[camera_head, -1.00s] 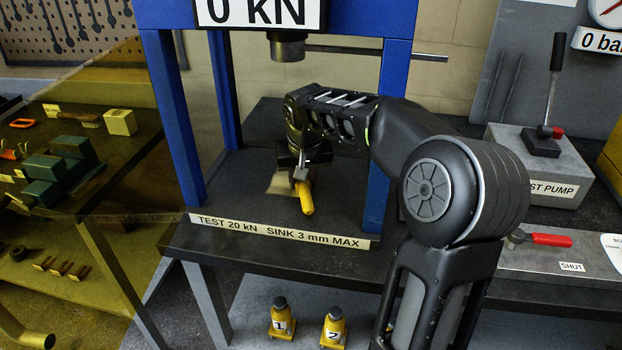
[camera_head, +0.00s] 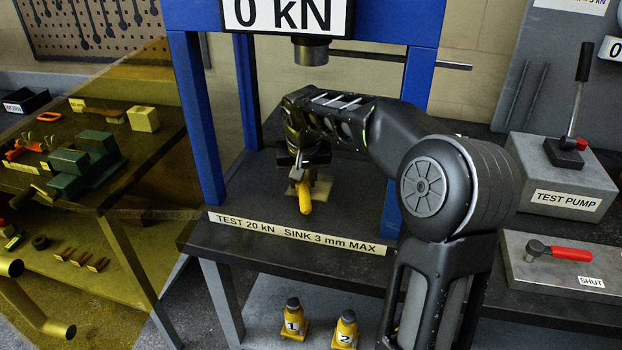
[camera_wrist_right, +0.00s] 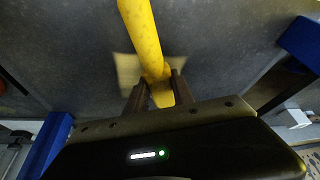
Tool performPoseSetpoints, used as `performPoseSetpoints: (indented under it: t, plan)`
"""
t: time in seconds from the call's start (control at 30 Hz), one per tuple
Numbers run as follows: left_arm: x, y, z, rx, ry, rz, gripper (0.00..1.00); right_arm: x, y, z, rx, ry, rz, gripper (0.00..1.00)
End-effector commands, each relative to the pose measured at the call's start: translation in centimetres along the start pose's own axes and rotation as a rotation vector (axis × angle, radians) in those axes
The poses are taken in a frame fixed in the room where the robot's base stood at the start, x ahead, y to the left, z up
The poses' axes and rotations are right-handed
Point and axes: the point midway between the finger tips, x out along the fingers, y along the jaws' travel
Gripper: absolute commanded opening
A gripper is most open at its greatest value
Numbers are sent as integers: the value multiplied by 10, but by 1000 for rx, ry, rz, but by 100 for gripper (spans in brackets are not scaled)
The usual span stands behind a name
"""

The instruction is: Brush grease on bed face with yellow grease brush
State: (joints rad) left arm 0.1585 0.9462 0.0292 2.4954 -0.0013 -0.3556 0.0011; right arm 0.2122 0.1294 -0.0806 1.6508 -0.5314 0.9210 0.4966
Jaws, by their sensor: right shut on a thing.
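My right gripper (camera_head: 299,174) is shut on the yellow grease brush (camera_head: 305,202) and holds it low over the dark press bed (camera_head: 350,205). The brush's yellow handle points toward the front edge of the bed. In the right wrist view the brush handle (camera_wrist_right: 143,35) runs between the two fingers (camera_wrist_right: 155,90). A pale patch (camera_head: 323,186) shows on the bed face beside and behind the brush; it also shows in the right wrist view (camera_wrist_right: 126,70). The bristles are hidden, so I cannot tell whether they touch the bed. My left gripper is not in view.
Blue press posts (camera_head: 198,120) flank the bed, with a ram (camera_head: 311,52) overhead. A test pump (camera_head: 565,175) and a red-handled valve (camera_head: 570,254) stand at right.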

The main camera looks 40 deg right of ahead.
Motion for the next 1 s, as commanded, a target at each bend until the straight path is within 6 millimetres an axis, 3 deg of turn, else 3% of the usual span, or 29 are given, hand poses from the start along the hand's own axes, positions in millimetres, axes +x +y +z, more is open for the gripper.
performPoseSetpoints:
  t: [0.37,0.8,1.0]
  plan:
    - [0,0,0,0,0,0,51,0,-2,-2,1,2,-1,0]
    - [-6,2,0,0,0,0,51,5,-32,-11,0,1,-1,0]
    - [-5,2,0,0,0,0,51,7,-35,-11,1,1,-1,0]
